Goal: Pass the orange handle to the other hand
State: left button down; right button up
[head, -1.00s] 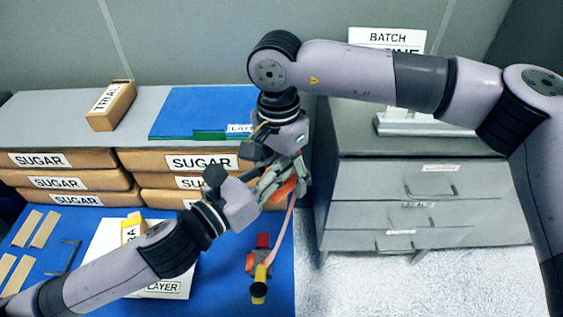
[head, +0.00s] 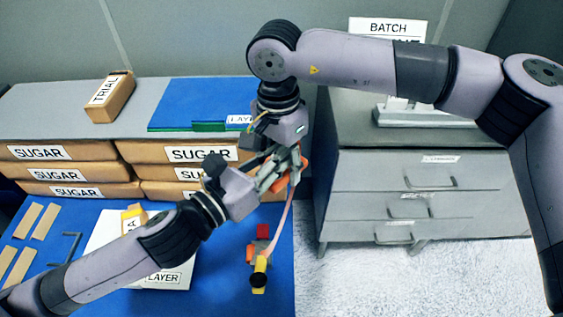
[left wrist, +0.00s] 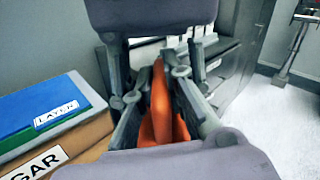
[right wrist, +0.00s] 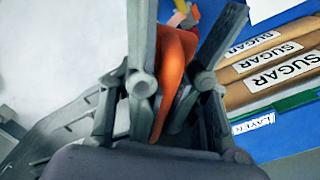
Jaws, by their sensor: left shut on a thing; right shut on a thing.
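The orange handle (head: 281,186) is between both grippers, mostly hidden by fingers in the head view. My left gripper (head: 287,163) reaches in from the lower left and is shut on it; the left wrist view shows the orange handle (left wrist: 160,105) between its fingers. My right gripper (head: 278,178) points down from above and is also shut on it; the right wrist view shows the orange handle (right wrist: 172,72) between its fingers. The two sets of fingers are close together and overlap in the head view. A thin pink strip (head: 283,222) hangs below the handle.
Stacked sugar packs (head: 65,173) stand at left under a grey shelf (head: 50,112). A grey drawer cabinet (head: 415,185) is at right. Open floor shows at lower right.

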pick_arm(q)
jog(key=c, duration=1.6)
grip_release()
jog(key=shift+s+d+r, duration=0.1)
jog(key=shift+d, duration=0.05)
jog(key=shift+o, duration=0.2)
